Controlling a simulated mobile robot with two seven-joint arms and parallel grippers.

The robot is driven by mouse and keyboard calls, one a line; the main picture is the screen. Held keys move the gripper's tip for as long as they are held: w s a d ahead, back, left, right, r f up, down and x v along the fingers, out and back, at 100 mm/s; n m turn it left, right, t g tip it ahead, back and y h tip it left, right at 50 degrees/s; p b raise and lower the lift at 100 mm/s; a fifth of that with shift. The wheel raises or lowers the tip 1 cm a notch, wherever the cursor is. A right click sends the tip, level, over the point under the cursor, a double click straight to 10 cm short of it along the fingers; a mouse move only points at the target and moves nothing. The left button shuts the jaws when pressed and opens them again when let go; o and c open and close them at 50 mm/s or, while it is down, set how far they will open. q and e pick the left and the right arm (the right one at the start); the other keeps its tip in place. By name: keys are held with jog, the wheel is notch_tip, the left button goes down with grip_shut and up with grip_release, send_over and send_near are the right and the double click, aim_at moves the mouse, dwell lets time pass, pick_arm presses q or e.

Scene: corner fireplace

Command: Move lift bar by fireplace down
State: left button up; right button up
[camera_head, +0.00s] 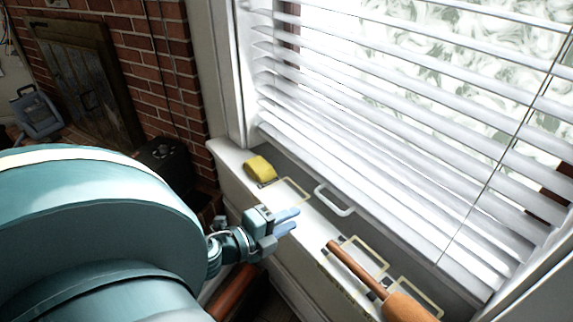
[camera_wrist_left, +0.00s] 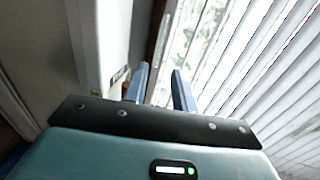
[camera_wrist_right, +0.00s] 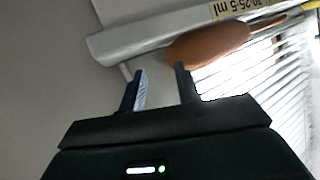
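White slatted blinds (camera_head: 400,120) hang over the window to the right of the brick fireplace. A white U-shaped handle (camera_head: 331,205), which looks like the lift bar, shows at their lower edge, above the sill. My left gripper (camera_head: 291,220) is over the sill, left of and slightly below the handle in the head view, apart from it. Its fingers are spread and empty in the left wrist view (camera_wrist_left: 158,88). My right gripper (camera_wrist_right: 160,88) shows only in the right wrist view. It is open, with nothing between its fingers.
The white sill (camera_head: 232,158) holds a yellow block (camera_head: 260,169), several pale rectangular frames (camera_head: 365,257) and a brown wooden tool (camera_head: 352,268). The tool's thick end shows in the right wrist view (camera_wrist_right: 210,43). The fireplace (camera_head: 80,75) is at the left.

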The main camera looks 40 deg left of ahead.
pick_arm(q)
jog(key=shift+c, duration=0.4)
